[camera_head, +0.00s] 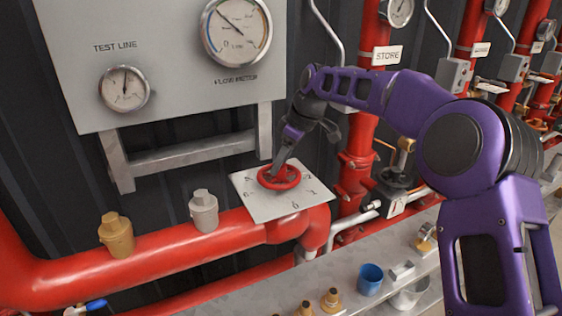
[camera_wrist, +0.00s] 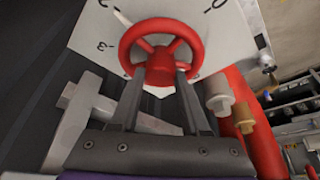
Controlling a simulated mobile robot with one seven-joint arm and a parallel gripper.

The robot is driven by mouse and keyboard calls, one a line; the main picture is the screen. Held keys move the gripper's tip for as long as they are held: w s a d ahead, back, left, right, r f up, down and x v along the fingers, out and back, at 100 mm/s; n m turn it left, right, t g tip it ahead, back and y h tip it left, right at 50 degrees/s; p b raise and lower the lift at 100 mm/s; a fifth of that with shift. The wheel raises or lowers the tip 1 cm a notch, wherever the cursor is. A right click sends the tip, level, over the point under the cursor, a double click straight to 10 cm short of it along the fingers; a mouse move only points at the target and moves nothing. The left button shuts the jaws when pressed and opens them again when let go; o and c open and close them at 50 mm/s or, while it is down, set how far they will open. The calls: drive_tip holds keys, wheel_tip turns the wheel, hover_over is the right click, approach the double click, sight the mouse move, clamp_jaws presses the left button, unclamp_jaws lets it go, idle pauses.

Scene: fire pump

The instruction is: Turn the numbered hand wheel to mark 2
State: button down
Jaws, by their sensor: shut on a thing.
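The red hand wheel (camera_head: 292,182) sits on a pale square plate (camera_head: 262,209) with numbers around it, above the red pipe. In the wrist view the wheel (camera_wrist: 198,48) shows its spokes and hub, with the plate (camera_wrist: 233,28) behind it. A small pale pointer (camera_wrist: 122,17) lies beside the wheel's rim at upper left. Several plate marks are small or turned, so I cannot read all of them surely. My gripper (camera_head: 276,165) reaches down onto the wheel from above. Its two fingers (camera_wrist: 161,74) are shut on the wheel; their exact contact is partly hidden.
A grey panel (camera_head: 75,40) with gauges stands behind, on a metal frame. Brass (camera_head: 117,236) and grey (camera_head: 204,212) caps stand on the red pipe (camera_head: 150,263) at left. A blue cup (camera_head: 370,279) and small fittings are on the shelf in front. Red risers stand at right.

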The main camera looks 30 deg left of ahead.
drive_tip(key=c, duration=0.8)
unclamp_jaws()
drive_tip(key=shift+n, duration=0.4)
drive_tip(key=o, duration=0.6)
drive_tip(key=shift+r, duration=3.5)
